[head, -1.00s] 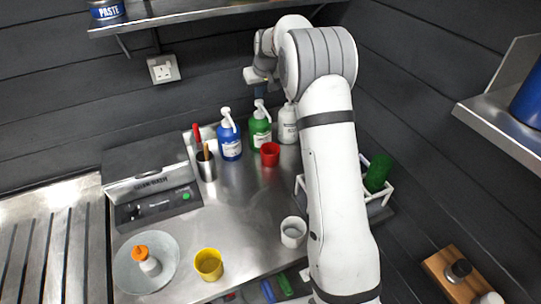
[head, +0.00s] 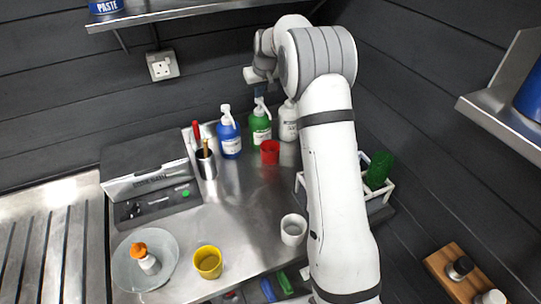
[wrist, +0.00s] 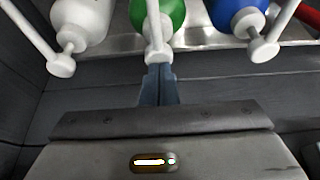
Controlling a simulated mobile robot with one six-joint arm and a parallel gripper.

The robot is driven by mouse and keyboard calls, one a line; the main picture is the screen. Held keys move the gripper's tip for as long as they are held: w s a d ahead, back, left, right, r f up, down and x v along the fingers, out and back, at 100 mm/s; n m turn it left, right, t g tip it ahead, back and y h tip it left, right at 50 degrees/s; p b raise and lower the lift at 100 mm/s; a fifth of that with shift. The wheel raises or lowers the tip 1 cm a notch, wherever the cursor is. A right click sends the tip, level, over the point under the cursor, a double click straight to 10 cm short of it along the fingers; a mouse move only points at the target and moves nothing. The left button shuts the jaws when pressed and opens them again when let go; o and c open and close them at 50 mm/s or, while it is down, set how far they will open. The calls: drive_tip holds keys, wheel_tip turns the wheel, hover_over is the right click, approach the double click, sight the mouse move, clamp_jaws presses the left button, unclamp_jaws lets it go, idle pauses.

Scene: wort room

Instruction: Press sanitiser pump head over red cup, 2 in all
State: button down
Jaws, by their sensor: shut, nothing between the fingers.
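A green pump bottle (head: 260,125) with a white pump head stands at the back of the steel worktop. The red cup (head: 270,152) stands upright just in front of it. My gripper (head: 259,91) is shut and empty, pointing down right by the green bottle's pump head. In the wrist view, my fingertips (wrist: 158,70) are beside or over the white pump head (wrist: 156,52); contact cannot be told. A blue pump bottle (head: 229,138) stands to the left and a white one (head: 288,122) to the right. The bottle labels are too small to read.
A tool pot (head: 207,166) and grey case (head: 150,172) stand left of the bottles. A white cup (head: 293,230), yellow cup (head: 208,262) and round plate (head: 128,270) are nearer the front. A white rack (head: 385,190) sits right, partly behind my arm.

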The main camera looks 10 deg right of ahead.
drive_tip(key=shift+s+f+b, duration=0.1)
drive_tip(key=shift+f+b, duration=0.6)
drive_tip(key=shift+f, duration=0.45)
drive_tip(key=shift+r, duration=0.2)
drive_tip(key=shift+r+p, duration=0.9)
drive_tip(key=shift+r, duration=0.6)
drive_tip(key=shift+r, duration=0.1)
drive_tip(key=shift+r+p, duration=1.7)
drive_tip(key=shift+r, duration=1.25)
